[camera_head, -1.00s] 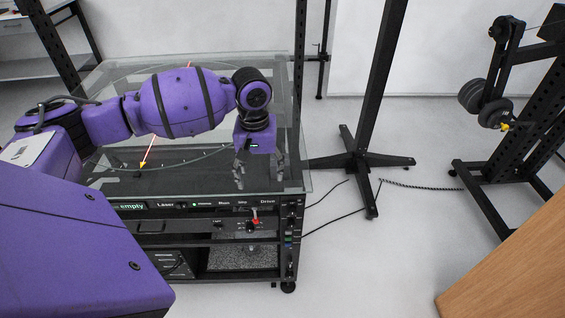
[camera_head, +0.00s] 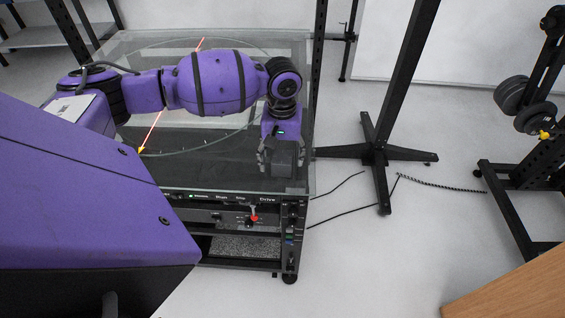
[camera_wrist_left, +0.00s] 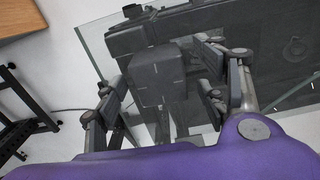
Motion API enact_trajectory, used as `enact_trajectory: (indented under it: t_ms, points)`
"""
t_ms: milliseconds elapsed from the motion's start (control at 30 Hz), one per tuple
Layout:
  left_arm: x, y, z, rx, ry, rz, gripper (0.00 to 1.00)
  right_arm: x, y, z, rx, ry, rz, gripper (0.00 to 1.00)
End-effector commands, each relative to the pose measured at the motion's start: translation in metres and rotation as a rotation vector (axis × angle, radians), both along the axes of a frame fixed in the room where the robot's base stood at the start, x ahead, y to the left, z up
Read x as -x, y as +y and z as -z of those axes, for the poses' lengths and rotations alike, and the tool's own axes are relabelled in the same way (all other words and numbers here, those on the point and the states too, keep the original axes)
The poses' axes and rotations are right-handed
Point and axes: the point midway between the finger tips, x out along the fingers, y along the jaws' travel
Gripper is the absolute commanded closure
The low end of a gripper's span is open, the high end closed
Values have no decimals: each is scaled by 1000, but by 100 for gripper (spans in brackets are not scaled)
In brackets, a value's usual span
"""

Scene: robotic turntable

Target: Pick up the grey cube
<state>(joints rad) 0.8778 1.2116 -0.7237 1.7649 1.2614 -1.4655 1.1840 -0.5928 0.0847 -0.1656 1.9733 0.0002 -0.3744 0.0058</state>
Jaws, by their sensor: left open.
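The dark grey cube (camera_head: 286,160) shows in the head view near the front right corner of the glass-topped turntable (camera_head: 225,182). In the left wrist view the cube (camera_wrist_left: 158,76) sits between the spread fingers of my left gripper (camera_wrist_left: 163,74). In the head view my left gripper (camera_head: 282,154) points down at the cube, with fingers to either side of it. The gripper is open. Whether the fingers touch the cube, and whether it rests on the surface, I cannot tell. My right gripper is not in view.
A black post on a cross-shaped foot (camera_head: 376,152) stands right of the turntable, with cables on the floor. A rack with dark weights (camera_head: 530,112) is at the far right. A wooden surface (camera_head: 515,275) is at the lower right. The floor between is mostly clear.

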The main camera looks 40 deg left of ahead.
Motion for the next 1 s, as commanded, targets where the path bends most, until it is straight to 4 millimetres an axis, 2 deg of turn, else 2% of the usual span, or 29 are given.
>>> enact_trajectory:
  t_ms: [100, 333, 733, 1000]
  points:
    - [1, 0, 17, 0, 1, 0, 34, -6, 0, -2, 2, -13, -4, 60]
    - [0, 0, 19, 0, -2, 0, 34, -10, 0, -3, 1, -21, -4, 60]
    - [0, 0, 19, 0, -2, 1, 86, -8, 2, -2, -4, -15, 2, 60]
    - [-1, 0, 17, -1, -3, 1, 88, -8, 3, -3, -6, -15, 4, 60]
